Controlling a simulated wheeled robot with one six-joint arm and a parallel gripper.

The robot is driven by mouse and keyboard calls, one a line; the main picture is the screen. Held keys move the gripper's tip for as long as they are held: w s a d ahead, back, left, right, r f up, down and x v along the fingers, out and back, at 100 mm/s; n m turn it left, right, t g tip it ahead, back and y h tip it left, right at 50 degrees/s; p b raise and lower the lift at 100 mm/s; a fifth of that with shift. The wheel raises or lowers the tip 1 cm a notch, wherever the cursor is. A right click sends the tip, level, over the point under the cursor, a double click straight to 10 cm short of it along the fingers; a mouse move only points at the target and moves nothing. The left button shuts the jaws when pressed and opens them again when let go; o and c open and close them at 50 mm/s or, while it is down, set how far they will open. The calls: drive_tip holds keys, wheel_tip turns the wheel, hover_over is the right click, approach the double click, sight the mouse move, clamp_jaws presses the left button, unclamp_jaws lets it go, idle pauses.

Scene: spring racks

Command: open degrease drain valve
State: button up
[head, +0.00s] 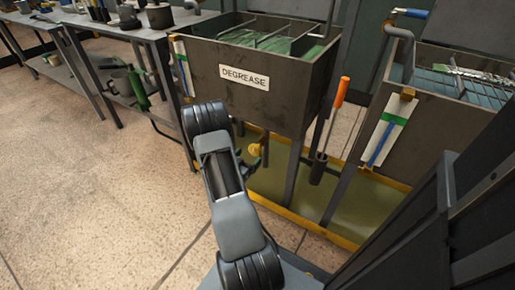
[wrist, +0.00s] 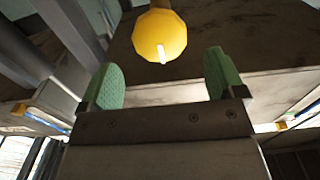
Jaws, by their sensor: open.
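The degrease tank (head: 200,70) is a dark box on legs with a white DEGREASE label (head: 244,77) on its front. A yellow round valve knob (head: 255,149) shows below the tank, partly behind my gripper. In the wrist view the yellow knob (wrist: 159,36) is faceted, with a white mark running up and down on its lower part. My gripper (wrist: 162,72) is open, its two green pads apart on either side below the knob in the picture. The knob appears just beyond the fingertips, with nothing held. In the head view my gripper (head: 251,163) is small and mostly hidden by my arm.
A second tank (head: 427,125) stands at the right. An orange-handled tool (head: 341,92) hangs in a holder between the tanks. A yellow-edged tray (head: 265,195) lies on the floor below. Tank legs (head: 293,170) stand near my gripper. Benches with items stand at left; the floor at left is clear.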

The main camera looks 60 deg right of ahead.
sight(258, 146)
drive_tip(key=d+b, duration=0.1)
drive_tip(key=d, duration=0.6)
drive_tip(key=shift+d, duration=0.4)
drive_tip(key=c, duration=0.9)
